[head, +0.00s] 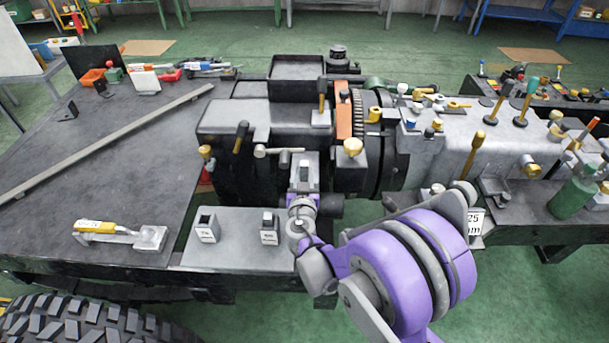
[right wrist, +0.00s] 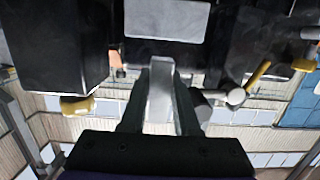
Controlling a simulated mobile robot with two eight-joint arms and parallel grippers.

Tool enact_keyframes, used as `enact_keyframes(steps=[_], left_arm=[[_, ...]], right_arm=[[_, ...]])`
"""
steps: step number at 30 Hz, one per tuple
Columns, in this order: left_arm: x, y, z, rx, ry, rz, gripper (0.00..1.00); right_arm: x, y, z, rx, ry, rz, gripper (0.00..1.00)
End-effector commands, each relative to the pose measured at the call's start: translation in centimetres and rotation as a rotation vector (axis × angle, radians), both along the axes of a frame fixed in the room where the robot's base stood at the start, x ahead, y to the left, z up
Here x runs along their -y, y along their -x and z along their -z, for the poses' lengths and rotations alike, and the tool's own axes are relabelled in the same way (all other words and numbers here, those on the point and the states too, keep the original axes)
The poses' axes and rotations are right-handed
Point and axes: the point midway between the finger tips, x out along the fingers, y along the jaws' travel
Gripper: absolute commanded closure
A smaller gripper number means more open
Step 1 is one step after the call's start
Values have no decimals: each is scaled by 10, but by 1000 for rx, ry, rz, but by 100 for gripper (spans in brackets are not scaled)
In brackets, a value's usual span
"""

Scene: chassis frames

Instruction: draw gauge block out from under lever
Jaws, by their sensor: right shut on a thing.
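My right gripper (head: 303,172) reaches up to the front of the dark machine housing, left of centre in the head view. In the right wrist view its two dark fingers (right wrist: 160,98) are shut on a pale grey block (right wrist: 160,88), which I take to be the gauge block. The far end of the block is close to the dark housing; I cannot tell whether it touches anything there. A short lever with a pale knob (head: 260,152) lies just left of the gripper in the head view. Which lever the block belongs under is unclear. My left gripper is not in view.
Two labelled dark blocks, one at left (head: 207,228) and one at right (head: 269,229), stand on the grey plate (head: 236,250) below. A yellow-handled tool (head: 100,227) lies on the dark bench. Several levers and knobs crowd the machine to the right.

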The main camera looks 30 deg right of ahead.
Motion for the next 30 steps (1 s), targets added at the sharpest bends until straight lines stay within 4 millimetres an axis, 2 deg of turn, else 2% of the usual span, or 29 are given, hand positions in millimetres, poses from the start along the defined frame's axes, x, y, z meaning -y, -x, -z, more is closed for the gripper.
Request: enact_keyframes(steps=[15,30], left_arm=[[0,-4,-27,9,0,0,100],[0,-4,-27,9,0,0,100]], right_arm=[[0,0,-32,0,1,0,100],[0,0,-32,-1,1,0,100]])
